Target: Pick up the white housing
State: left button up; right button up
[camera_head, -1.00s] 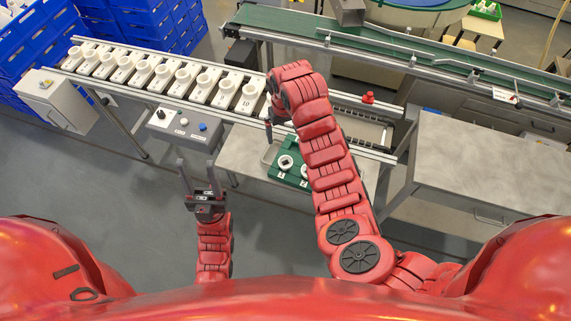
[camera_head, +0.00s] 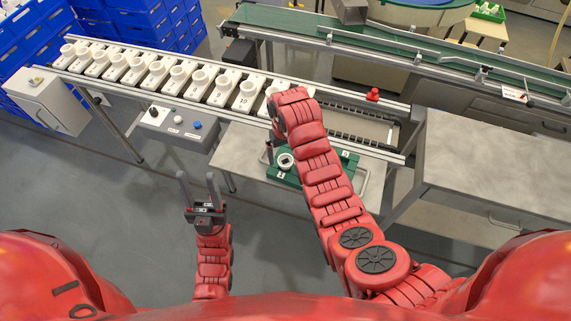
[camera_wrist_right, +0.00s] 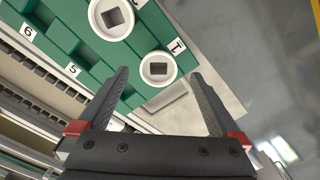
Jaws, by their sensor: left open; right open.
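In the right wrist view two round white housings with square holes sit on a green tray (camera_wrist_right: 62,18). In the head view one white housing (camera_head: 285,161) shows on the green tray (camera_head: 281,178), and my right arm hides part of the tray. My left gripper (camera_head: 197,181) is open and empty, away from the tray.
A row of several white fixtures (camera_head: 156,74) lines the rail conveyor behind the tray. A control box (camera_head: 176,128) with buttons is left of the tray. A grey table (camera_head: 495,170) stands right with a clear top. A red knob (camera_head: 373,94) sits on the conveyor.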

aim_at(285, 160)
notch_tip(285, 160, down, 3)
jog(key=shift+d+r+p, duration=0.1)
jog(key=shift+r+p, duration=0.1)
jog(key=shift+p, duration=0.65)
jog(key=shift+f, duration=0.75)
jog(key=shift+w, duration=0.1)
jog(key=c, duration=1.4)
jog(key=shift+r, duration=0.15)
